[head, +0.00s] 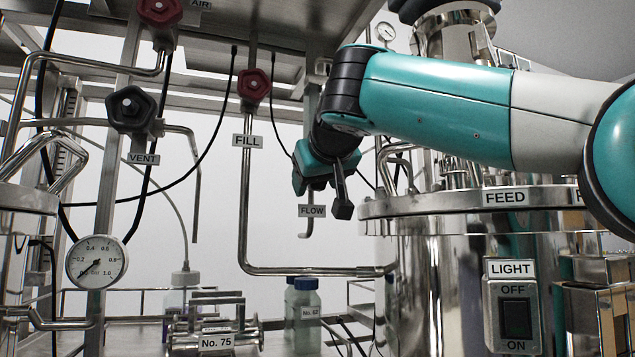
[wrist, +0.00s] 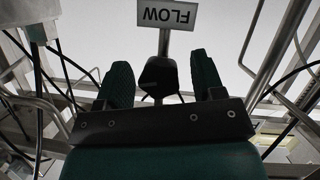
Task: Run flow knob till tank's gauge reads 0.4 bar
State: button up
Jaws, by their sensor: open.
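The flow knob (wrist: 158,76) is dark and lobed in the wrist view, below an upside-down FLOW label (wrist: 167,14). My gripper (wrist: 162,68) is open, with one dark green finger on each side of the knob and gaps showing. In the head view my gripper (head: 325,185) is just above the FLOW label (head: 312,211), and it hides the knob. A round white gauge (head: 97,261) with marks up to 1.0 is at the lower left; its needle is too small to read surely. A smaller gauge (head: 386,32) sits by the steel tank (head: 420,260), unreadable here.
A black VENT knob (head: 131,108), a red FILL knob (head: 254,85) and a red AIR knob (head: 160,10) are left of my arm. A LIGHT switch (head: 514,317) is at the lower right. Pipes and hanging cables surround my gripper. Bottles (head: 302,310) stand below.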

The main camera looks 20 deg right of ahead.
jog(key=c, duration=0.9)
jog(key=shift+d+m+y+b, duration=0.15)
jog(key=shift+m+y+b, duration=0.35)
jog(key=shift+m, duration=0.2)
jog(key=shift+m+y, duration=0.3)
jog(key=shift+m, duration=0.2)
jog(key=o, duration=0.9)
jog(key=p+v, duration=0.5)
jog(key=v, duration=1.2)
jog(key=shift+s+r, duration=0.15)
